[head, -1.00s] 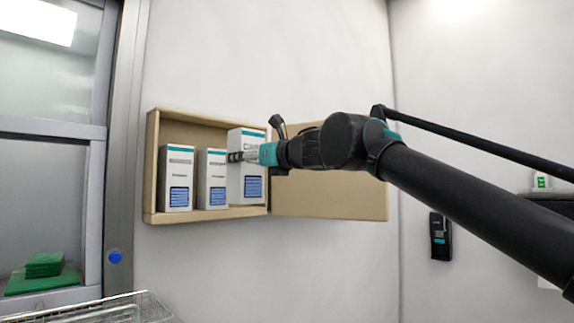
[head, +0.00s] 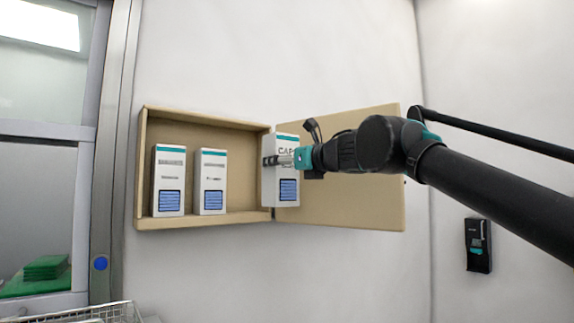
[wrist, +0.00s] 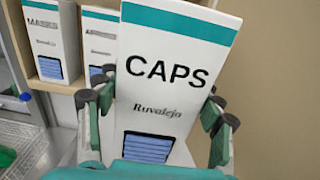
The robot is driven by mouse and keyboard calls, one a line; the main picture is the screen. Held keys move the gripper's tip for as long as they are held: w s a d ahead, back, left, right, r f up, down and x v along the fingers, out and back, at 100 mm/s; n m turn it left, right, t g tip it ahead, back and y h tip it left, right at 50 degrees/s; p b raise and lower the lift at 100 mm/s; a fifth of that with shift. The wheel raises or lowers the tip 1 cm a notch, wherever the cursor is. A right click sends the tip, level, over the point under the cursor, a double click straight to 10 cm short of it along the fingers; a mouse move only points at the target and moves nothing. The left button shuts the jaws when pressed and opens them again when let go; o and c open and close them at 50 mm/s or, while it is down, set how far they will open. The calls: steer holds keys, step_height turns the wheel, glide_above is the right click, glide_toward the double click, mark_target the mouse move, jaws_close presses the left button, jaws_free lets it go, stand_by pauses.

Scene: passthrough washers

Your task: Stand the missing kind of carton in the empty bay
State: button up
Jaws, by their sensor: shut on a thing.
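My gripper (head: 283,160) is shut on a white carton with a teal top band, the CAPS carton (head: 287,193). In the wrist view the CAPS carton (wrist: 170,70) stands between my two fingers (wrist: 155,115), its label facing the camera. In the head view it is at the right edge of the wall box (head: 190,223), in front of the hinge side. Two similar cartons stand upright in the box: a left one (head: 169,180), labelled MASKS in the wrist view (wrist: 48,42), and a second one (head: 210,181), its label partly hidden. The box's right part looks empty.
The box's tan door (head: 350,200) hangs open to the right against the wall. A wire basket (head: 95,314) is at the lower left. Green folded items (head: 45,268) lie behind the window at left. A black device (head: 478,245) hangs on the right wall.

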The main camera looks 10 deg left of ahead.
steer(key=shift+f+x, duration=0.2)
steer(key=shift+x, duration=3.05)
steer(key=shift+f+x, duration=0.25)
steer(key=shift+x, duration=2.95)
steer(key=shift+f+x, duration=0.2)
steer(key=shift+x, duration=3.05)
steer(key=shift+w+f, duration=0.15)
steer(key=shift+f, duration=0.45)
steer(key=o, duration=1.5)
steer(key=shift+d, duration=0.15)
